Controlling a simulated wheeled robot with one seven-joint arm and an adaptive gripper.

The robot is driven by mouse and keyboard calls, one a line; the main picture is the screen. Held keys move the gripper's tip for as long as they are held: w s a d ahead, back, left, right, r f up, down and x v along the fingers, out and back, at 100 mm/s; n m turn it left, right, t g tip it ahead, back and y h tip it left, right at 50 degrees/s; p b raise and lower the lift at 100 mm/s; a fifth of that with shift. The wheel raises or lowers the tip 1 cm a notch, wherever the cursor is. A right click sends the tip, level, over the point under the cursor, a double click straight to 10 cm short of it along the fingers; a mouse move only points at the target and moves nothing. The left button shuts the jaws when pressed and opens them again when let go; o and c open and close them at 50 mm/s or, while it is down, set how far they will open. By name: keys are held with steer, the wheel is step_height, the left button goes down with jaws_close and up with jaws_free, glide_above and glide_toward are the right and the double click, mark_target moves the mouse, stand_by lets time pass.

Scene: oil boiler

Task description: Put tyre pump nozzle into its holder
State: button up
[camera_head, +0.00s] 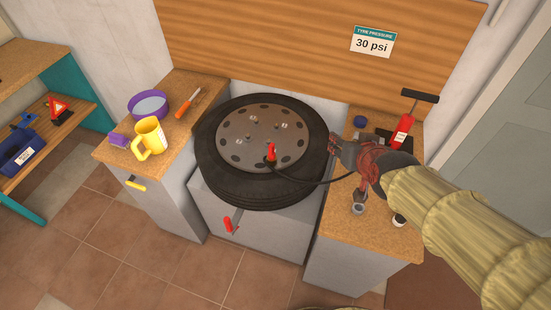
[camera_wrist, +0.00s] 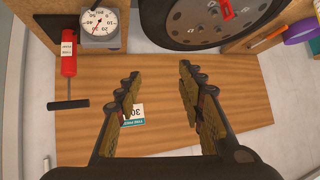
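The red tyre pump nozzle (camera_head: 271,152) sits on the wheel's disc in the head view, with a dark hose (camera_head: 310,182) running right from it. A red part (camera_wrist: 227,10) on the wheel shows at the top of the wrist view. The red tyre pump (camera_head: 402,133) stands on the right cabinet; it also shows in the wrist view (camera_wrist: 68,55). My gripper (camera_head: 336,148) is just right of the tyre, apart from the nozzle. In the wrist view my gripper (camera_wrist: 160,82) is open with nothing between its fingers. I cannot make out the nozzle's holder.
The tyre (camera_head: 214,170) lies flat on a grey block. A pressure gauge (camera_wrist: 98,22) stands near the pump. The left cabinet holds a yellow jug (camera_head: 149,139), a purple bowl (camera_head: 148,106) and an orange-handled tool (camera_head: 184,109). A wooden backboard (camera_head: 260,45) rises behind.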

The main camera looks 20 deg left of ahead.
steer(key=w+a+f+t+y+b, duration=0.1)
steer(key=w+a+f, duration=0.3)
steer(key=a+f, duration=0.25)
steer(key=n+t+y+b, duration=0.2)
steer(key=t+b, duration=0.1)
steer(key=t, duration=0.2)
glide_toward(272, 154)
steer(key=x, duration=0.4)
steer(key=shift+w+d+r, duration=0.1)
steer(key=shift+d+r, duration=0.1)
steer(key=shift+r, duration=0.05)
steer(key=shift+s+a+f+t, duration=0.1)
steer(key=shift+s+f+t, duration=0.1)
steer(key=shift+s+t, duration=0.1)
steer(key=shift+b+x, duration=1.65)
steer(key=shift+x, duration=2.2)
steer(key=shift+a+y, duration=0.1)
steer(key=shift+y, duration=0.3)
steer(key=shift+c, duration=0.5)
jaws_close()
